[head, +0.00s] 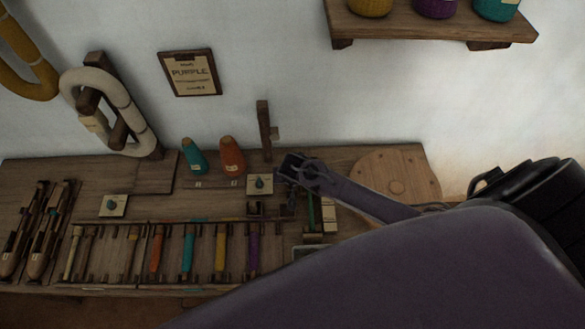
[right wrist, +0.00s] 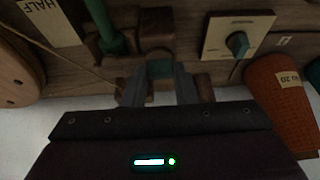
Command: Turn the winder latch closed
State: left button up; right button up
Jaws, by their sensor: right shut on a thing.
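My right gripper (head: 290,192) reaches in from the right, over the back right part of the bench. A dark wooden block (right wrist: 156,22) lies just beyond the fingertips. A green upright part (right wrist: 106,30) stands beside it. My left gripper is not in view.
A pale plate with a teal knob (head: 259,184) and an orange cone (head: 232,156) are close to my right gripper. A wooden post (head: 264,130) stands behind. A round wooden disc (head: 396,187) is to the right. Coloured bobbins lie along the bench (head: 60,172) front.

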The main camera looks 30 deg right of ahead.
jog(key=shift+w, duration=0.1)
dwell(0.4)
jog(key=o, duration=1)
jog(key=shift+r, duration=0.1)
jog(key=shift+v, duration=3.85)
